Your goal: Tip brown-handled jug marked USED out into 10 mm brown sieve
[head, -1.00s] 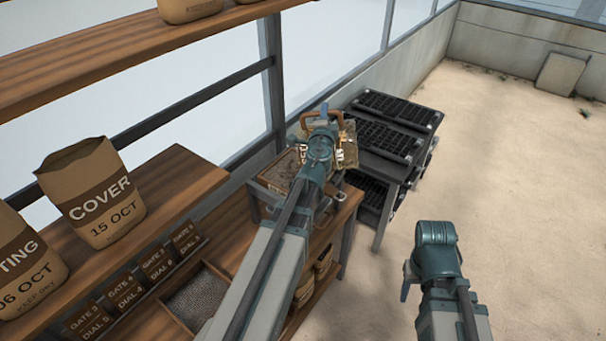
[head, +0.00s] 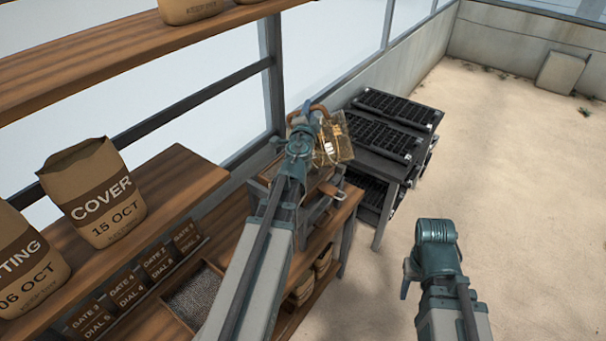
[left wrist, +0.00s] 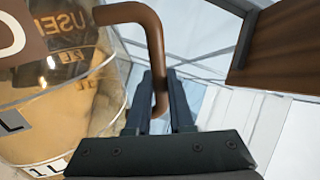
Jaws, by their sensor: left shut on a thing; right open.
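My left gripper (head: 306,118) is shut on the brown handle (left wrist: 150,40) of the clear jug (head: 341,142). The left wrist view shows the jug (left wrist: 60,115) close up, with USED on a brown label and tan contents inside. In the head view the jug is held in the air to the right of the gripper, above the far end of the bench, and looks tilted. Below it is a framed stand (head: 312,212) with a brown grip; my left arm hides most of it. I cannot clearly make out the sieve there. My right gripper (head: 408,275) is open and empty, away from the bench.
Black cell trays (head: 400,108) sit on a dark rack beyond the bench's far end. COVER bag (head: 100,195) stands on the left shelf. A wooden box of grey grit (head: 193,297) lies on the bench. The floor at right is clear.

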